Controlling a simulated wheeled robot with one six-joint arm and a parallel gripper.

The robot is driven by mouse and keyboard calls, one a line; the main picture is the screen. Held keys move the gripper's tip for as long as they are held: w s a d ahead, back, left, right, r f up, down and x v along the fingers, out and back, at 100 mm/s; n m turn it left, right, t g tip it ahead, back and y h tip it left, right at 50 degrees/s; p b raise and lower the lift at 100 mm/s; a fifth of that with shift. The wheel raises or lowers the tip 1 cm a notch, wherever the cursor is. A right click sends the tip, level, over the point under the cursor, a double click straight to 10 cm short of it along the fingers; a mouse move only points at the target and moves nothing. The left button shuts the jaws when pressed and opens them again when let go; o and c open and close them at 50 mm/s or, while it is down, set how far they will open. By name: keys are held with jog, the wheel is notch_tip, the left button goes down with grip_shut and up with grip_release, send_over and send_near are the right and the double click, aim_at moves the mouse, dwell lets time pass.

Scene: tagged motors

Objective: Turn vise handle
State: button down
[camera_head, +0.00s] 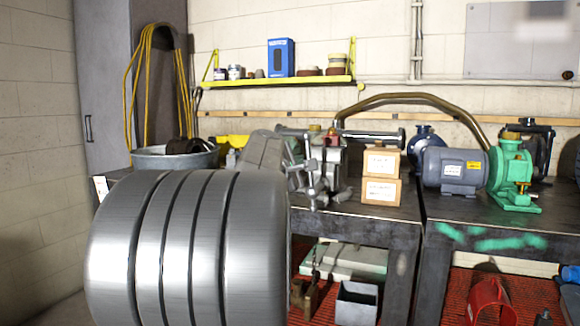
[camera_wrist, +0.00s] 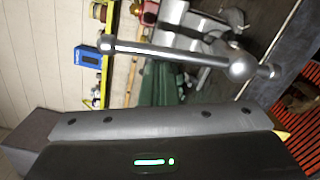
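The vise (camera_head: 330,155) stands at the front edge of the dark workbench, just right of my arm. Its handle (camera_head: 312,172) is a thin, roughly upright bar with a ball at its lower end. In the wrist view the metal handle (camera_wrist: 170,54) runs across the upper middle, with a ball at each end, in front of the grey vise body (camera_wrist: 195,35). My gripper (camera_head: 266,150) is partly hidden behind my large silver arm link, left of the vise. A grey part of it (camera_wrist: 165,122) fills the lower wrist view, apart from the handle in the picture. Its fingertips cannot be made out.
Two cardboard boxes (camera_head: 381,177) are stacked right of the vise. A grey motor (camera_head: 452,170) and green pump (camera_head: 512,175) stand farther right. A metal tub (camera_head: 175,160) is at the left. A yellow shelf (camera_head: 275,82) hangs behind. A grey bin (camera_head: 356,303) is below.

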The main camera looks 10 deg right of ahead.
jog(key=s+d+f+m+b, duration=0.1)
jog(key=s+d+f+m, duration=0.2)
jog(key=s+d, duration=0.2)
jog(key=shift+s+d+b, duration=0.3)
jog(key=shift+d, duration=1.35)
dwell(0.9)
